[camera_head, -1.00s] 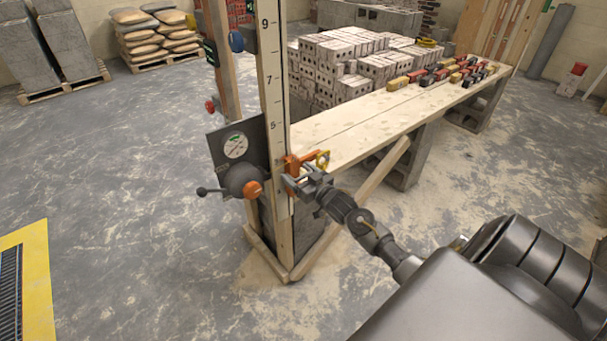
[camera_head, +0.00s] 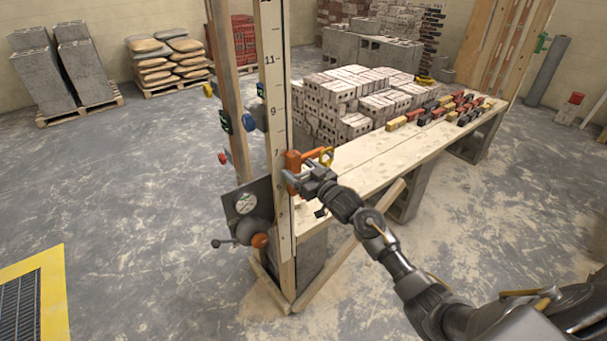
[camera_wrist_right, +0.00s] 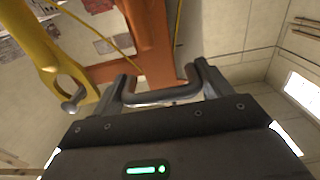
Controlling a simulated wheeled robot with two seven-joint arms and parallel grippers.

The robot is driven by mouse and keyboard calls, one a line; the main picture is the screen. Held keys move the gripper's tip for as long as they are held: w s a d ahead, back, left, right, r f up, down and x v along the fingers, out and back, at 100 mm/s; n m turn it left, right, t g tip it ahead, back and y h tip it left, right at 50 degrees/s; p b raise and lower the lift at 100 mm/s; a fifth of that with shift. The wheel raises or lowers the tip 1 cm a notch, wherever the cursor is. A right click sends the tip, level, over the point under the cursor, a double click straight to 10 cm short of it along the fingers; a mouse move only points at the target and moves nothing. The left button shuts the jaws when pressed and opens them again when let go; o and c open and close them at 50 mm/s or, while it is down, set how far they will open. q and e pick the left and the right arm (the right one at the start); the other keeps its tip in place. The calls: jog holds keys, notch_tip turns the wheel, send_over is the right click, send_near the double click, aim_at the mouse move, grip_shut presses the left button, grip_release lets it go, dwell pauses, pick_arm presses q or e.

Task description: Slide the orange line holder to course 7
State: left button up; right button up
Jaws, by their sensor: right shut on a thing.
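The orange line holder (camera_head: 292,162) sits on the right edge of the upright wooden post with a numbered scale (camera_head: 273,130). Its upper part is about level with the 7 mark, and its body reaches below that. It also shows in the right wrist view (camera_wrist_right: 150,45), large, just beyond the fingers. My right gripper (camera_head: 303,181) is shut on the holder from the right; the fingers partly cover its lower part. A yellow ring-ended piece (camera_head: 326,156) shows beside the holder. My left gripper is not in view.
A yellow-edged floor grate (camera_head: 55,290) lies at lower left.

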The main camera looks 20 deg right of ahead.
jog(key=shift+d+r, duration=0.2)
jog(key=shift+r, duration=0.65)
jog(key=o, duration=1.1)
jog(key=shift+f, duration=0.1)
jog(key=shift+c, duration=0.2)
jog(key=shift+f, duration=0.1)
